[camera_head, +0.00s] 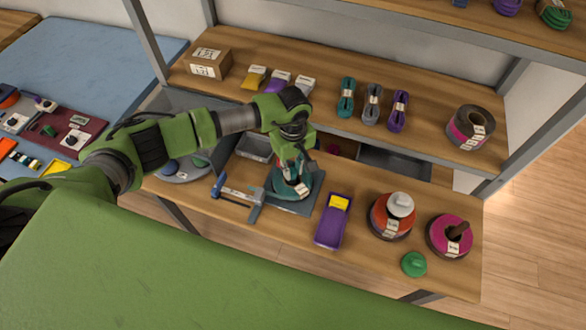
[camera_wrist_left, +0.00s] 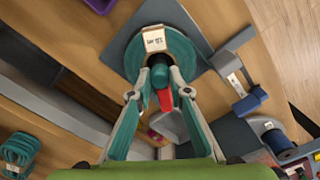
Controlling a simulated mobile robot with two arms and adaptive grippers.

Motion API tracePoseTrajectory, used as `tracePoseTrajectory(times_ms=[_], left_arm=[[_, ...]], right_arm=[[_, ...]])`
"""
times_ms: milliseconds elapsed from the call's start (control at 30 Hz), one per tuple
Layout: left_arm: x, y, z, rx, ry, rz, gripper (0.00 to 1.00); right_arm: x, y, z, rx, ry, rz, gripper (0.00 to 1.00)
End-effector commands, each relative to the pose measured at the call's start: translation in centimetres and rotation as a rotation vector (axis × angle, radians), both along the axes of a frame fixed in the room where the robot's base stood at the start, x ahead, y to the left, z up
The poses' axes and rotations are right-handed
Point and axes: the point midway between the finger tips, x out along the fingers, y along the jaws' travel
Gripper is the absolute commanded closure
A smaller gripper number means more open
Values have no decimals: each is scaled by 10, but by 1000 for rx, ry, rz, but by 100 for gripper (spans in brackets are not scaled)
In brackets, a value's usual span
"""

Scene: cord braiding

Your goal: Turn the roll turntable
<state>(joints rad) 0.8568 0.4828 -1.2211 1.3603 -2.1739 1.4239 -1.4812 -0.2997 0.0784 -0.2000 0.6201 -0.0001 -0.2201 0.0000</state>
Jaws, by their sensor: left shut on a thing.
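The roll turntable has a square blue-grey base plate (camera_head: 312,187) on the wooden workbench. A round teal roll with a white label (camera_head: 303,189) sits on it. In the left wrist view the roll (camera_wrist_left: 190,50) lies flat, with a dark teal upright post (camera_wrist_left: 160,76) at its middle and a red piece (camera_wrist_left: 166,100) beside it. My left gripper (camera_head: 292,170) reaches down over the roll, and its fingertips (camera_wrist_left: 160,82) are shut on the post from both sides. The gripper hides part of the roll in the head view. My right gripper is in neither view.
A blue-grey clamp (camera_head: 238,198) stands close on the left. A purple tray (camera_head: 331,228) with a yellow piece lies on the right, then orange (camera_head: 380,222) and magenta (camera_head: 439,240) spools. The shelf (camera_head: 330,120) above holds cord bundles.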

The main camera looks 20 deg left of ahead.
Motion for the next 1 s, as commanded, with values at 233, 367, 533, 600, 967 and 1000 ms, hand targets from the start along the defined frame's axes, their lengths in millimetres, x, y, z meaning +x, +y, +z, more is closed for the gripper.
tracePoseTrajectory(times_ms=[233,367,533,600,967,1000], left_arm=[[1,0,-2,0,-2,115,100],[1,0,-2,1,-3,180,100],[2,0,-2,1,-4,266,100],[2,0,-1,0,-4,301,100],[3,0,-1,0,-4,480,100],[3,0,-1,0,-4,501,100]], right_arm=[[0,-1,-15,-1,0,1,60],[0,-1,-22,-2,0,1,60],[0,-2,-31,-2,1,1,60],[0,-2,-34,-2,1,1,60],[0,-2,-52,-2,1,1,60],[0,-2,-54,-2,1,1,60]])
